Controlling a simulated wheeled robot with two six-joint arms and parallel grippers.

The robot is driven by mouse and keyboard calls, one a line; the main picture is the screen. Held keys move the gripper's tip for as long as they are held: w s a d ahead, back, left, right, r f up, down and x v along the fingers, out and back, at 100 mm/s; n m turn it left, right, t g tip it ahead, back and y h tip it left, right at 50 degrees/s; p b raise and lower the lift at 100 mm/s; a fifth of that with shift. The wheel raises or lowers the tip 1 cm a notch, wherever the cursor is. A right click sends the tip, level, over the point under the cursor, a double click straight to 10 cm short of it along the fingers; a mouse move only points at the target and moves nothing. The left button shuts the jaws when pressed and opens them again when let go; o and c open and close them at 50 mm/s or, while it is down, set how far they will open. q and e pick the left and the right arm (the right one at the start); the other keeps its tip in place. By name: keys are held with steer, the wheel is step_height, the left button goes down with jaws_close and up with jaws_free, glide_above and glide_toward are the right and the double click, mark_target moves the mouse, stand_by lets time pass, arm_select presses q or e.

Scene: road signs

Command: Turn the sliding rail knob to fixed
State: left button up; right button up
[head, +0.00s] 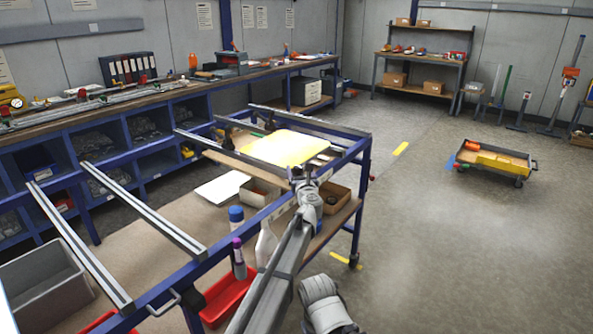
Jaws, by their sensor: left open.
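A blue-framed work table (365,165) carries several grey metal rails across it. A yellow sign plate (285,148) lies over the rails at its far end. My left gripper (303,171) is open at the near edge of the table, close to the near right corner of the sign plate. The rail knob is too small or hidden behind my gripper to make out. My right gripper is not in view.
Below the rails are a cardboard box (340,193), a white bottle (266,243), spray cans and a red bin (228,297). A grey bin (42,285) stands at left. A low cart (496,160) stands at right; the floor (450,260) between is clear.

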arm_select(q)
steer(key=shift+c, duration=0.4)
jaws_close()
steer(key=shift+a+h, duration=0.15)
steer(key=shift+h, duration=0.15)
steer(key=m+h, duration=0.2)
steer(key=h, duration=0.1)
steer(key=shift+s+a, duration=0.1)
steer(key=shift+a, duration=0.15)
steer(key=m+h, duration=0.3)
steer(key=h, duration=0.1)
steer(key=shift+a, duration=0.2)
steer(key=m+g+h, duration=0.1)
steer(key=h, duration=0.1)
steer(key=m+g+h, duration=0.1)
steer(key=m+h, duration=0.1)
steer(key=w+m+g+h, duration=0.1)
steer(key=g+h, duration=0.1)
steer(key=shift+a+m+h, duration=0.2)
steer(key=shift+m+h, duration=0.2)
steer(key=shift+m+g+h, duration=0.9)
steer(key=shift+g+h, duration=0.1)
steer(key=shift+s+m+g+h, duration=0.1)
steer(key=shift+m+g+h, duration=0.2)
steer(key=shift+g, duration=0.1)
